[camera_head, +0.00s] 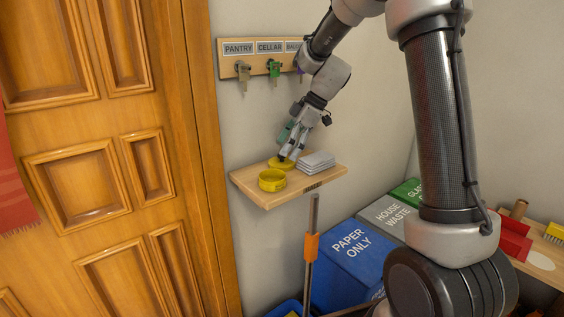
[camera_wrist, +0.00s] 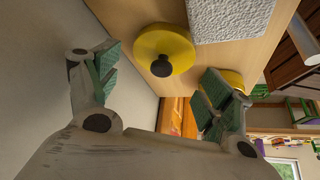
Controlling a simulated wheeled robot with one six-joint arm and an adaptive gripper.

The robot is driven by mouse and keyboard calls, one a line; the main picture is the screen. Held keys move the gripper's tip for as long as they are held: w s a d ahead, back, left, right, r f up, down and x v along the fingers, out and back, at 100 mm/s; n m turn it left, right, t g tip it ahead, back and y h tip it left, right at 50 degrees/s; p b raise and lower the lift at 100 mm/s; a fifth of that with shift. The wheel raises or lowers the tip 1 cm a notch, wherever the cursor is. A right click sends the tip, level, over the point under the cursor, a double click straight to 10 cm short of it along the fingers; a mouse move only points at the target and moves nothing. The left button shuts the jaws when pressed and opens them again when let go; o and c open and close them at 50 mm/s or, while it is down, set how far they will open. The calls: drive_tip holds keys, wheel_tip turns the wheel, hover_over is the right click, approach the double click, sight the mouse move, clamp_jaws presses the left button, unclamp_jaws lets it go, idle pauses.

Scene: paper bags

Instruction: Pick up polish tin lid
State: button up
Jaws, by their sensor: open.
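The polish tin lid, a yellow disc with a dark knob, lies on a small wooden wall shelf. It shows in the wrist view (camera_wrist: 178,42) and partly behind my gripper in the head view (camera_head: 274,163). The open yellow tin (camera_head: 272,181) stands on the shelf in front of it; part of it shows beside my right-hand finger in the wrist view (camera_wrist: 234,77). My gripper (camera_head: 289,153) is open and empty, fingers pointing down at the lid. In the wrist view my gripper (camera_wrist: 155,84) has its green-padded fingers spread to either side below the lid; contact cannot be told.
A pale grey stack (camera_head: 316,161) sits on the shelf (camera_head: 322,177), right of the lid and close to it. A key rack (camera_head: 258,68) hangs on the wall above. A blue paper bin (camera_head: 350,262) stands below right. The wooden door (camera_head: 100,150) is at left.

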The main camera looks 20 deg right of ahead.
sight(282, 160)
drive_tip(key=x, duration=0.3)
drive_tip(key=shift+a+f, duration=0.25)
drive_tip(key=shift+f, duration=0.05)
drive_tip(key=shift+c, duration=0.3)
drive_tip(key=c, duration=0.5)
drive_tip(key=shift+o, duration=0.2)
drive_tip(key=shift+r, duration=0.1)
